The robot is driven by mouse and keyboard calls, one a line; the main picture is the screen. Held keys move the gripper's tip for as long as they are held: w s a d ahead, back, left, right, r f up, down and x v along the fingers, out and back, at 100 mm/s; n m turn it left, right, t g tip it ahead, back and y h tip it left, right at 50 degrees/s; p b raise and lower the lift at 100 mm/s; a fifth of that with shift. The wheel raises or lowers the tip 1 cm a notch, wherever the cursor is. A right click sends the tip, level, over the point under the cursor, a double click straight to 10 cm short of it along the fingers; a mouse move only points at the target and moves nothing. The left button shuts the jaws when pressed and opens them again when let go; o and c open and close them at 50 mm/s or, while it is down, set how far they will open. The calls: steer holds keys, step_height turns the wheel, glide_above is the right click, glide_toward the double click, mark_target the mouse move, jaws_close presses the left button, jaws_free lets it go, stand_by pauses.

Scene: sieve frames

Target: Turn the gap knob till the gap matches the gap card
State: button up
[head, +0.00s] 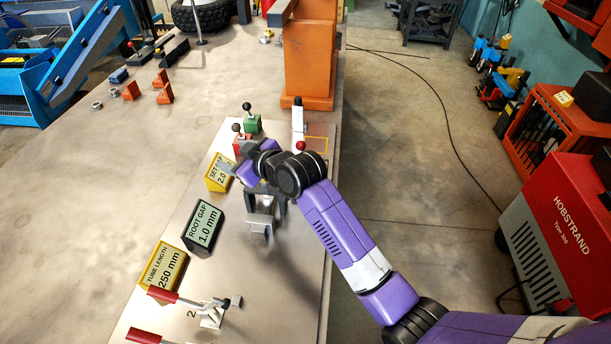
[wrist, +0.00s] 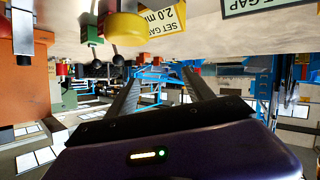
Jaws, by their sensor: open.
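A yellow card reading SET GAP 2.0 mm (head: 217,174) stands on the plate, partly hidden by my gripper; it also shows in the wrist view (wrist: 163,20). A green card reading ROOT GAP 1.0 mm (head: 203,228) stands nearer the front. In the wrist view, which is upside down, a round yellow knob-like part with red on it (wrist: 125,28) is at the top, beside the yellow card. I cannot make it out in the head view.
A yellow TUBE LENGTH 250 mm card (head: 162,268) and a red-handled clamp (head: 208,308) are at the front. A green block with a ball lever (head: 251,124) and an orange column (head: 309,60) stand behind my gripper. The left tabletop is largely clear.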

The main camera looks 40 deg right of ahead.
steer(key=w+d+n+g, duration=0.2)
steer(key=w+d, duration=0.1)
steer(key=d, duration=0.2)
steer(key=s+d+n+g, duration=0.2)
steer(key=s+d+g, duration=0.1)
steer(key=s, duration=0.1)
steer(key=s+d+f+n+g+b, duration=0.1)
steer(key=s+d+n+g, duration=0.1)
steer(key=s+d+g, duration=0.2)
steer(key=s+d+f+n+g, duration=0.1)
steer(key=s+d+n+g, duration=0.1)
steer(key=s+d+g, duration=0.1)
steer(key=shift+s+d+f+g, duration=0.1)
steer(key=shift+s+g, duration=0.25)
steer(key=shift+s, duration=0.1)
steer(key=shift+s+d+f+g, duration=0.1)
steer(key=shift+s+g, duration=0.25)
steer(key=shift+s, duration=0.05)
steer(key=shift+s+f, duration=0.15)
steer(key=shift+f, duration=0.05)
step_height(320, 180, down, 7)
steer(key=shift+f, duration=0.15)
jaws_close()
steer(key=shift+p, duration=0.4)
